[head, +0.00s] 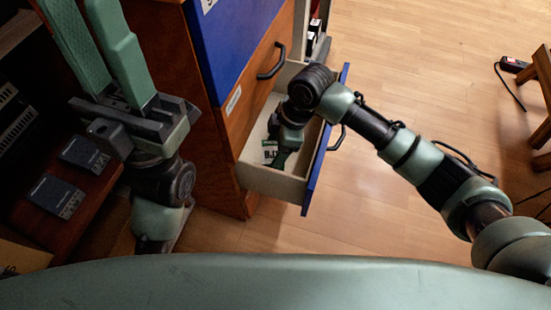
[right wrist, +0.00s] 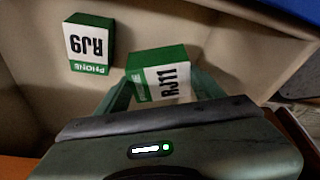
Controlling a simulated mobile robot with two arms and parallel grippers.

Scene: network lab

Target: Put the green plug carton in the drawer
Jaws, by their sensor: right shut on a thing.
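The green and white RJ11 carton (right wrist: 158,68) is between the fingers of my right gripper (head: 281,160), which is shut on it. In the right wrist view it is held tilted over the pale drawer floor; I cannot tell whether it touches the floor. The drawer (head: 262,181) is pulled open, and my right gripper reaches down inside it. My left gripper (head: 101,45) is open and empty, with its fingers apart and pointing up, left of the cabinet.
The wooden cabinet (head: 222,150) has a blue upper front (head: 243,45). Dark boxes (head: 56,196) sit on a shelf at left. The floor at right is mostly clear.

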